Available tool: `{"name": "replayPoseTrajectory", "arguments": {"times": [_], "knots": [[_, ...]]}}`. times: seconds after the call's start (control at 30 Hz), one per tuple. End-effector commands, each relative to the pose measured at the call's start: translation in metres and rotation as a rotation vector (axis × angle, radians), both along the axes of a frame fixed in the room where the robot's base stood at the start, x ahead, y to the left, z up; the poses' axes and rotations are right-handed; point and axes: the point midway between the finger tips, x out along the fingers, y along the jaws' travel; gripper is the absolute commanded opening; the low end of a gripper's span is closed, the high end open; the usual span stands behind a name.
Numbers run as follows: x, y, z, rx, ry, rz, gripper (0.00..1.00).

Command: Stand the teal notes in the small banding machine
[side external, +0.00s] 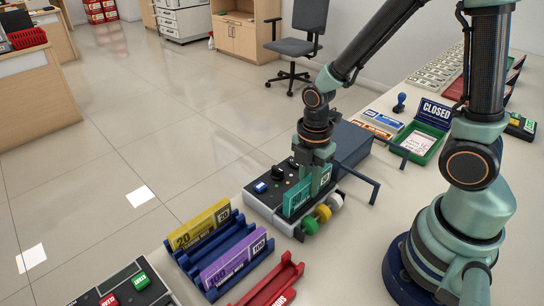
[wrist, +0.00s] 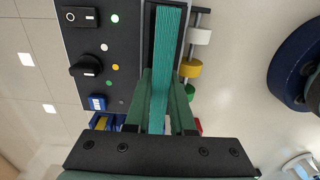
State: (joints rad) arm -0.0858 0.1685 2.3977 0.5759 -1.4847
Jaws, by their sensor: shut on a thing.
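The teal notes (side external: 297,197) are an upright bundle marked 50, held on edge at the right side of the small banding machine (side external: 262,204). My gripper (side external: 313,172) is shut on the bundle from above. In the wrist view, the teal notes (wrist: 168,60) run lengthwise between my two fingers, lined up with the dark slot of the machine (wrist: 90,48). The lower edge of the bundle looks to be within the slot; whether it rests on the bottom is hidden. The machine has a black panel with knobs, small lights and a blue switch.
White, yellow and green rolls (side external: 323,212) sit on the machine's near side. Blue racks hold yellow notes (side external: 200,231) and purple notes (side external: 234,262). A red rack (side external: 272,284) is empty. A dark blue box (side external: 350,143) stands behind, and a green tray (side external: 424,146) lies right.

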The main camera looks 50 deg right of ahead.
Motion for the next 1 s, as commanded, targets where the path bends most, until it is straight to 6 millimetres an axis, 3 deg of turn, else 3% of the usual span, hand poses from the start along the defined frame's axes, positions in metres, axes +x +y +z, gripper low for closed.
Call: {"name": "replayPoseTrajectory", "arguments": {"times": [0.2, 0.23, 0.3, 0.8, 1.0], "knots": [[0.0, 0.0, -0.002, 0.0, -0.001, 0.0, 0.0], [0.0, 0.0, -0.002, 0.0, -0.001, 0.0, 0.3], [0.0, 0.0, -0.002, 0.0, -0.001, 0.0, 0.56], [0.0, 0.0, -0.002, 0.0, -0.001, 0.0, 0.57], [0.001, 0.0, 0.009, 0.0, -0.004, 0.0, 0.57]]}}
